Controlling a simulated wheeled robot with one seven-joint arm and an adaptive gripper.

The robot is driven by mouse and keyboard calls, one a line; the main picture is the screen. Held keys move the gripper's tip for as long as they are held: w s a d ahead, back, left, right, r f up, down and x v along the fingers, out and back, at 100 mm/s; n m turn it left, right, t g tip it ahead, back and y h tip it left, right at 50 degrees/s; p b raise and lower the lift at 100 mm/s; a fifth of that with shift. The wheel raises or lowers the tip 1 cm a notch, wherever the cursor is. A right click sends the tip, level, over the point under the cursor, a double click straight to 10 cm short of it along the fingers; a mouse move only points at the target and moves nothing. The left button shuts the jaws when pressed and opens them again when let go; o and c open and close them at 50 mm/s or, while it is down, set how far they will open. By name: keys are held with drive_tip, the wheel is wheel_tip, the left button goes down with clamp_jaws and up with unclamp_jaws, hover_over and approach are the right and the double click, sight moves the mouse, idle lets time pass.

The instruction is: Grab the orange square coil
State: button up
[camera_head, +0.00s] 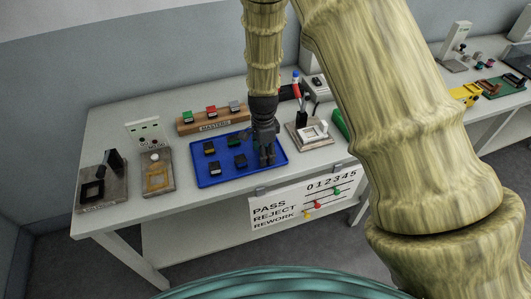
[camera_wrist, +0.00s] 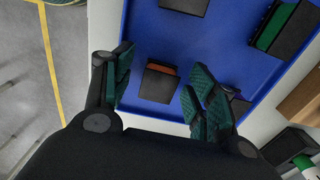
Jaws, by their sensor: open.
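My gripper (camera_head: 267,161) is open over the right part of the blue tray (camera_head: 205,180). In the wrist view, a dark block with an orange-brown strip (camera_wrist: 159,84) lies between the spread green-padded fingers of my gripper (camera_wrist: 160,92), with visible gaps on both sides. In the head view my gripper hides this block. I cannot tell which of these is the square coil.
Several other dark blocks lie in the tray, one with a green part (camera_wrist: 276,24). A wooden rack (camera_head: 213,122) with coloured blocks stands behind the tray. A fixture (camera_head: 308,132) stands at its right, and a dark-framed fixture (camera_head: 103,190) at far left.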

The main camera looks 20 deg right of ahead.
drive_tip(key=shift+f, duration=0.2)
drive_tip(key=shift+c, duration=0.4)
drive_tip(key=c, duration=1)
drive_tip(key=shift+r, duration=0.1)
